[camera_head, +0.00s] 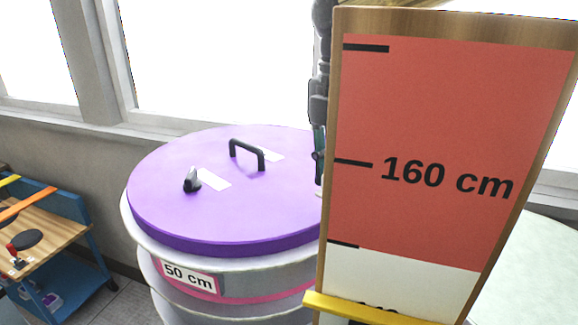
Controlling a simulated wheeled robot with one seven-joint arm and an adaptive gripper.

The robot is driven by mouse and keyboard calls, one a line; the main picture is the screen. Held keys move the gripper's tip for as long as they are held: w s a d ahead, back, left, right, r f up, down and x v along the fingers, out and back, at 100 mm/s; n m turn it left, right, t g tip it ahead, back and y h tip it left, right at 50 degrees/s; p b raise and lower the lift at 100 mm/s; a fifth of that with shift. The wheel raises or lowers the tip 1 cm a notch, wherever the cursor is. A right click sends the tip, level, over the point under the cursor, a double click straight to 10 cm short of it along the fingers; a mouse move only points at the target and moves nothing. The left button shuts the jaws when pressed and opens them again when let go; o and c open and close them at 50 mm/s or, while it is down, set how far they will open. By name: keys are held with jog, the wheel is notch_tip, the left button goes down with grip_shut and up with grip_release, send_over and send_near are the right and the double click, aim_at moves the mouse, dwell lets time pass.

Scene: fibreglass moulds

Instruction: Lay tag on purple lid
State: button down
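The purple lid (200,225) lies flat on a round pale container left of centre. It has a black arched handle (247,150) and a small dark knob (192,181). My gripper (319,160) shows only as a sliver at the lid's right edge, mostly hidden behind a tall board. A tiny pale bit shows below it, too small to identify. Its fingers and any held thing are hidden.
The tall red and white board marked "160 cm" (450,130) stands close on the right, with a yellow bar (370,309) across its lower part. The container carries a "50 cm" label (188,276). A blue-framed wooden bench (62,232) stands left. Windows line the back.

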send_over(287, 183)
jog(key=shift+f, duration=0.6)
jog(key=shift+s+f, duration=0.1)
jog(key=shift+f, duration=1.65)
jog(key=c, duration=1.5)
grip_release()
jog(key=shift+f, duration=0.15)
